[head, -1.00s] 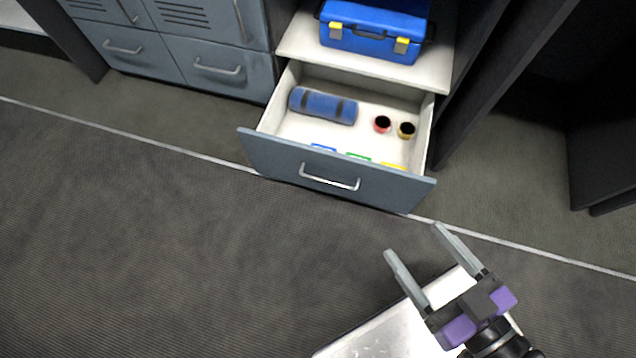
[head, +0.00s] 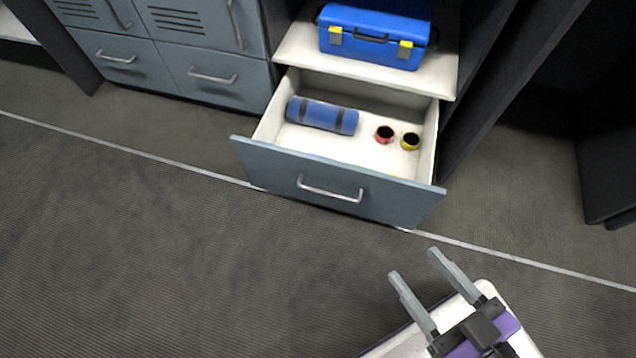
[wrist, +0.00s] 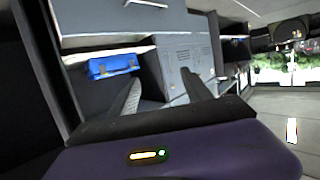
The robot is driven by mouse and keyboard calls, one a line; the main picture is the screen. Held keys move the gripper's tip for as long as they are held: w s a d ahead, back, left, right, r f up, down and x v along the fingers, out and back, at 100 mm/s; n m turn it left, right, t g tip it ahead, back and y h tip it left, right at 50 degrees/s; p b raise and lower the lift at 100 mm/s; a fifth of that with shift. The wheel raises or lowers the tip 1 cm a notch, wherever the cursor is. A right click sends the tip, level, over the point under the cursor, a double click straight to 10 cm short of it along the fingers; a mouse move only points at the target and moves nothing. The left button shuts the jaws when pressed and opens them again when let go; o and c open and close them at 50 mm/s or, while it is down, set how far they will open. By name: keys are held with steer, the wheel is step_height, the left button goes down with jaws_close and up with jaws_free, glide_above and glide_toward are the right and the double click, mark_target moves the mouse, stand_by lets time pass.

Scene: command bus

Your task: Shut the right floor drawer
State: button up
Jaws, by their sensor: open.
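The right floor drawer (head: 334,183) stands pulled out below an open shelf in the head view. It has a blue-grey front with a silver bar handle (head: 330,190) and a white inside.
A blue case with yellow latches (head: 373,38) sits on the white shelf (head: 300,50) above the drawer; it also shows in the wrist view (wrist: 112,65). Closed grey cabinets (head: 190,60) stand to the left, dark panels to the right. The floor (head: 150,250) in front is clear.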

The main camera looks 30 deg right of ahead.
steer(key=shift+n+t+y, duration=0.4)
steer(key=shift+t+y, duration=0.1)
steer(key=shift+y, duration=0.1)
steer(key=w+r+p, duration=0.1)
steer(key=r, duration=0.1)
steer(key=w+a+r+p, duration=0.1)
steer(key=r, duration=0.1)
steer(key=shift+w+a, duration=0.2)
steer(key=shift+w, duration=0.15)
steer(key=c, duration=0.7)
steer(key=w+a+y+p, duration=0.1)
steer(key=w+a+p, duration=0.1)
steer(key=w+a+r+n+y+p, duration=0.1)
steer(key=w+a+p, duration=0.1)
steer(key=shift+n, duration=0.3)
jaws_close()
steer(key=w+a+f+n+g+p, duration=0.6)
steer(key=w+a+f+n+p, duration=0.6)
steer(key=a+n, duration=0.4)
steer(key=n+g+h+p, duration=0.1)
steer(key=n+h, duration=0.7)
steer(key=h, duration=0.4)
glide_toward(320, 164)
steer(key=shift+n, duration=0.3)
steer(key=b+x, duration=0.5)
steer(key=shift+w+d+f, duration=0.1)
steer(key=shift+d+f, duration=0.1)
steer(key=shift+w+d, duration=0.25)
steer(key=shift+w, duration=0.05)
